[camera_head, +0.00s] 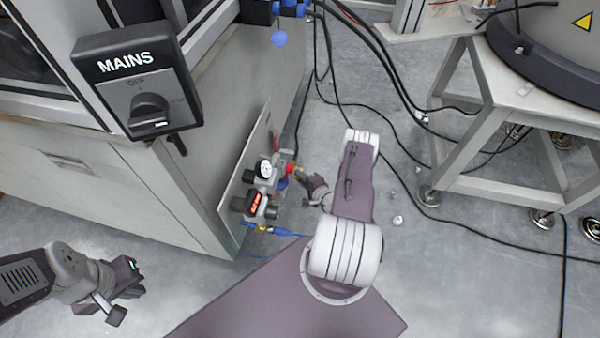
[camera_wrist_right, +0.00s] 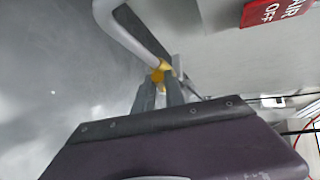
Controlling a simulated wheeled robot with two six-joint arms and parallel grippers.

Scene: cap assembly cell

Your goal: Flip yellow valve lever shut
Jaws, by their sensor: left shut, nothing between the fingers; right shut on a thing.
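The yellow valve lever (camera_wrist_right: 158,75) shows as a small yellow piece at the fingertips of my right gripper (camera_wrist_right: 160,88) in the right wrist view. The fingers are shut on it. In the head view my right gripper (camera_head: 306,178) reaches the right side of the valve assembly, by a red fitting (camera_head: 291,169). The lever is tiny there and mostly hidden by the fingers, so its exact angle is unclear. My left gripper (camera_head: 126,284) is shut and empty at the lower left, far from the valve.
The panel (camera_head: 240,185) on the cabinet side carries a round gauge (camera_head: 265,168) and blue hose fittings. A MAINS switch (camera_head: 140,85) is upper left. Cables cross the floor.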

